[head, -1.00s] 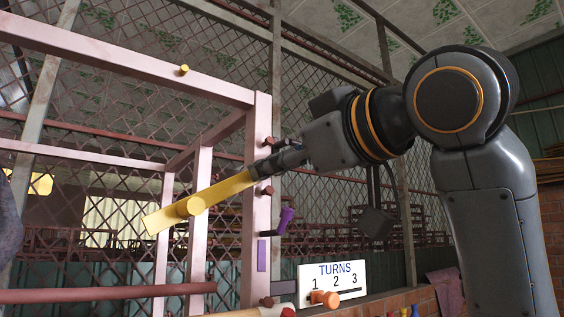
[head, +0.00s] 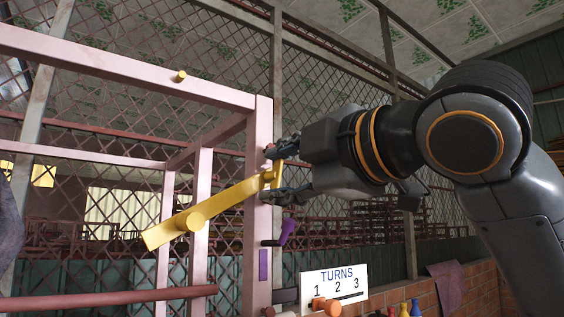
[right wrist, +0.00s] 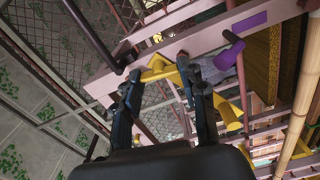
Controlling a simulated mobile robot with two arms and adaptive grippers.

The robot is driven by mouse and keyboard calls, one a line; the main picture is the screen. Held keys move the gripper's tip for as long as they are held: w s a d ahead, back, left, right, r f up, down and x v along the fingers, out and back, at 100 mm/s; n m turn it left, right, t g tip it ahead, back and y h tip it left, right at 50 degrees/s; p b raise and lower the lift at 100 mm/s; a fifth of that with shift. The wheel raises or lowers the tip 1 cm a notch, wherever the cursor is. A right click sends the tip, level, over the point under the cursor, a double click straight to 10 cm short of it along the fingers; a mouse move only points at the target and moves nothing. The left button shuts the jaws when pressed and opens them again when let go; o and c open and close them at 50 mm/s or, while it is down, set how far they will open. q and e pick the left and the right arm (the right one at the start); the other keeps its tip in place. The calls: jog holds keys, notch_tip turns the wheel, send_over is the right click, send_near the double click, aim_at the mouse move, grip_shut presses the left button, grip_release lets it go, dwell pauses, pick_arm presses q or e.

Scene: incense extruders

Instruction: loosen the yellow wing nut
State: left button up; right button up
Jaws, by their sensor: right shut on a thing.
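In the right wrist view the wing nut (right wrist: 158,70) shows between the two dark fingertips (right wrist: 159,79). Where it meets the post is partly hidden. My left gripper is not in view.
The pink frame post (head: 258,225) carries a purple lever (head: 287,231) just below my gripper. A white TURNS sign (head: 350,279) marked 1, 2, 3 has an orange slider (head: 325,305) beneath about 1 to 2. A red bar (head: 110,293) crosses low left.

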jog(key=shift+n+p, duration=0.7)
jog(key=shift+n, duration=0.9)
jog(key=shift+f, duration=0.15)
jog(key=o, duration=1.1)
jog(key=shift+o, duration=0.2)
jog(key=shift+s, duration=0.1)
jog(key=shift+s+d, duration=0.1)
jog(key=shift+s, duration=0.05)
jog(key=v, duration=1.1)
jog(key=shift+s, duration=0.25)
jog(key=shift+d, duration=0.1)
